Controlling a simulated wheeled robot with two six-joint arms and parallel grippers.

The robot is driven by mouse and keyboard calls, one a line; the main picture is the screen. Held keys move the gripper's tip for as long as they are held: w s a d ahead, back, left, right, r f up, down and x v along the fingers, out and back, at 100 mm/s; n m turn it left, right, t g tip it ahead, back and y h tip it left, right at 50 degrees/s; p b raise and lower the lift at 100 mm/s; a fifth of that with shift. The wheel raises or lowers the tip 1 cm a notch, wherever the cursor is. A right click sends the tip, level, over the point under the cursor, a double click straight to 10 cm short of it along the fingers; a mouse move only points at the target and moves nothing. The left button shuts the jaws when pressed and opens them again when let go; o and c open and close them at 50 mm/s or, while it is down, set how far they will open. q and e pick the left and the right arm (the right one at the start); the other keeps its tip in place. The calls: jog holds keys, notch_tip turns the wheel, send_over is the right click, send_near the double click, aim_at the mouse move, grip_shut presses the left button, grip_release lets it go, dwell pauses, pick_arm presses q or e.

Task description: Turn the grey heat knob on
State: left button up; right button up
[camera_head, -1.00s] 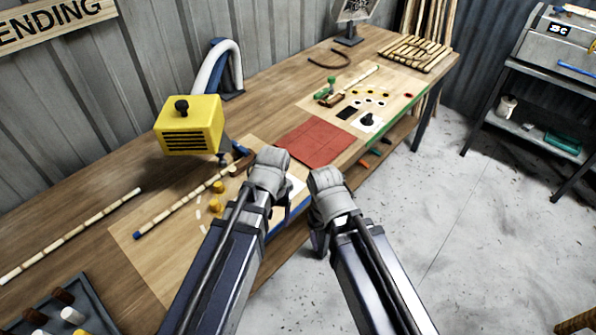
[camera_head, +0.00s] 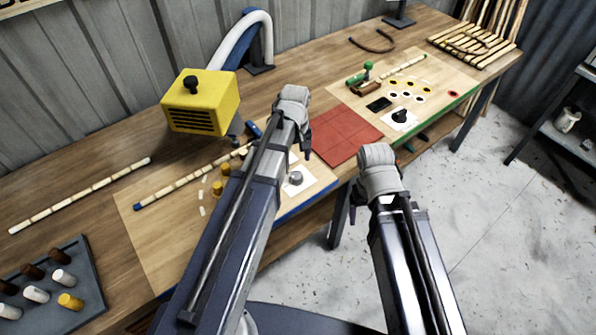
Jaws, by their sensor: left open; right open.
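The grey heat knob (camera_head: 295,178) sits on a white plate (camera_head: 303,186) near the front edge of the wooden board, just right of my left forearm. My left gripper (camera_head: 306,152) is above the bench, beyond the knob and apart from it, pointing toward the red mat. It is open with nothing seen in it; its fingers are partly hidden behind the wrist. My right gripper (camera_head: 356,190) is open over the bench's front edge, to the right of the knob. Its fingers are mostly hidden.
A yellow heater (camera_head: 200,103) and a segmented rattan pole (camera_head: 190,180) are left of my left arm. A red mat (camera_head: 343,134) lies beyond the knob. A black knob (camera_head: 400,115) on another white plate is further right. A peg tray (camera_head: 95,262) stands front left.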

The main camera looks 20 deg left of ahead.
aim_at(296, 175)
pick_arm(q)
notch_tip(296, 175, down, 8)
jog(key=b, duration=0.7)
jog(key=shift+r, duration=0.15)
jog(key=shift+r, duration=0.1)
grip_shut()
